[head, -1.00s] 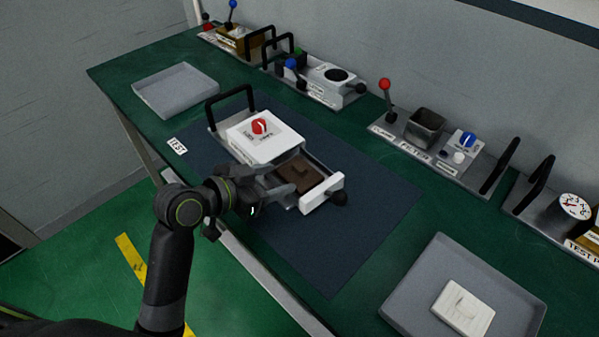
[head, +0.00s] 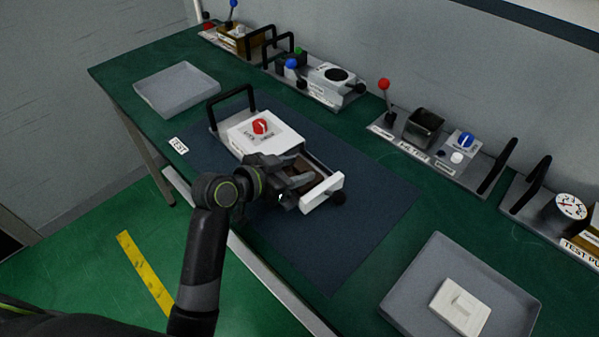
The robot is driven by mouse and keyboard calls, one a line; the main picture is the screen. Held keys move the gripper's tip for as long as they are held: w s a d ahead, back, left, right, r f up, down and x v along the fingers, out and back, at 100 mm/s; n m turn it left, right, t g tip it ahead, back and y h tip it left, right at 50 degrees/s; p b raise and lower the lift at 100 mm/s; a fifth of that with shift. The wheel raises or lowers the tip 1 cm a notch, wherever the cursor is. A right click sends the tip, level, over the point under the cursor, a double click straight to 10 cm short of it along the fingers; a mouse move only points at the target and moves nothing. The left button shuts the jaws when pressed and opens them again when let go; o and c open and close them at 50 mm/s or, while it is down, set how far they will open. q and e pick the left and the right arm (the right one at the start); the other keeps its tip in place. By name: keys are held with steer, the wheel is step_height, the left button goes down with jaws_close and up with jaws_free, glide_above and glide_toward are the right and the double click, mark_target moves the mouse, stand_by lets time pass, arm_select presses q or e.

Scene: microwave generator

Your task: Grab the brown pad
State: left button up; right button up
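The brown pad (head: 311,187) lies in the pulled-out drawer (head: 322,194) of the white device with a red knob (head: 260,127). My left gripper (head: 304,174) is over the drawer, reaching in from the left, and covers most of the pad. Its fingers look apart, one toward the device body and one toward the near side. I cannot tell whether they touch the pad. My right gripper is not in view.
The device stands on a dark blue mat (head: 360,222) with bare room to its right. An empty grey tray (head: 177,90) lies at the back left. Another grey tray (head: 415,290) holds a white pad (head: 461,306). Several control units line the wall.

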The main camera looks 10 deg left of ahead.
arm_select(q)
steer(key=c, duration=0.8)
